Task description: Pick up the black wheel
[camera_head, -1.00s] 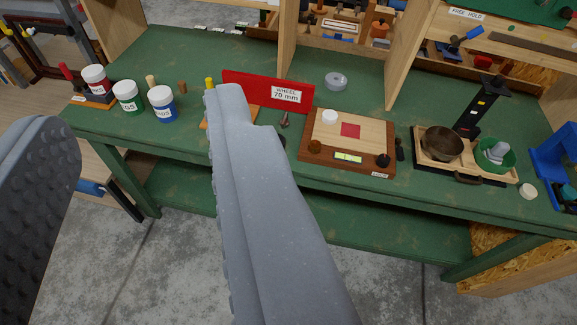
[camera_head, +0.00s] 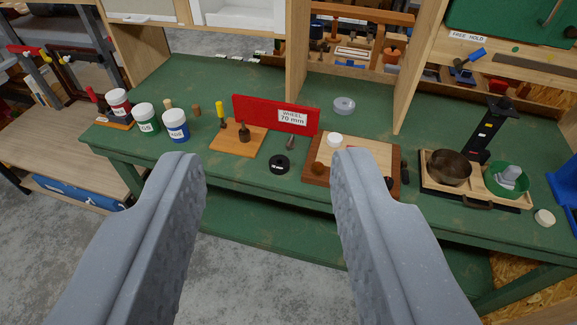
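A small black wheel (camera_head: 279,164) with a pale label lies on the green bench (camera_head: 240,83), near its front edge. It is in front of the red board marked "WHEEL 70 mm" (camera_head: 262,115), between a small wooden board and a larger wooden one. My gripper (camera_head: 264,158) is open and empty. Its two grey fingers reach up from the bottom of the view, one on each side of the wheel in the picture. The fingers appear well nearer to me than the bench, and neither seems to touch the wheel.
A small wooden board (camera_head: 224,140) with upright tools stands left of the wheel. A wooden block (camera_head: 378,150) with a white knob stands right, partly behind the right finger. Several white jars (camera_head: 176,126) stand at left. A grey disc (camera_head: 344,105) lies farther back.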

